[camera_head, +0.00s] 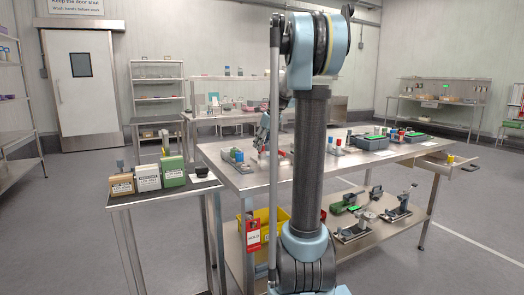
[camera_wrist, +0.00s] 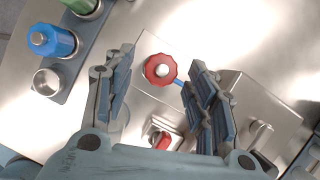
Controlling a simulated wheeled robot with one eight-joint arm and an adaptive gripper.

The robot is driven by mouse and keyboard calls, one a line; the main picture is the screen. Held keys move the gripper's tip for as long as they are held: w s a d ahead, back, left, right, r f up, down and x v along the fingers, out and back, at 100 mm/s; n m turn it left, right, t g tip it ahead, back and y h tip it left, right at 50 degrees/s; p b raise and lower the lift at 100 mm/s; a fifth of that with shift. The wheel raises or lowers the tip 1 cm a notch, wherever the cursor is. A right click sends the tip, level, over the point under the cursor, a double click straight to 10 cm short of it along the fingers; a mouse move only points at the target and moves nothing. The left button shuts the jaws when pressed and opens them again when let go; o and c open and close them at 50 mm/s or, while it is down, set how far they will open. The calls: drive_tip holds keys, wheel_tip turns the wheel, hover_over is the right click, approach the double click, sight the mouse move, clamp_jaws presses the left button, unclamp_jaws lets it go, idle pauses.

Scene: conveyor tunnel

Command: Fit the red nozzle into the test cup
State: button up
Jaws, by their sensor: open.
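My gripper (camera_wrist: 160,62) is open, its two fingers apart, and also shows in the head view (camera_head: 262,140). Between the fingers in the wrist view is a round, scalloped red piece with a pale centre, which looks like the red nozzle (camera_wrist: 150,76) seen from above. I see no finger clearly pressed on it. A small metal block (camera_wrist: 150,128) with a red part stands nearer the wrist. A rack (camera_wrist: 72,70) at the upper left holds a blue nozzle, a green one and a round metal socket (camera_wrist: 47,82). I cannot tell which item is the test cup.
A metal box (camera_wrist: 255,110) stands right of the fingers. In the head view, the steel table (camera_head: 240,183) carries bottles and grey trays (camera_head: 371,142) further right. A side stand (camera_head: 165,194) holds several small boxes. My arm hides the table's middle.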

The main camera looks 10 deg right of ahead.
drive_tip(key=v, duration=0.9)
idle(0.5)
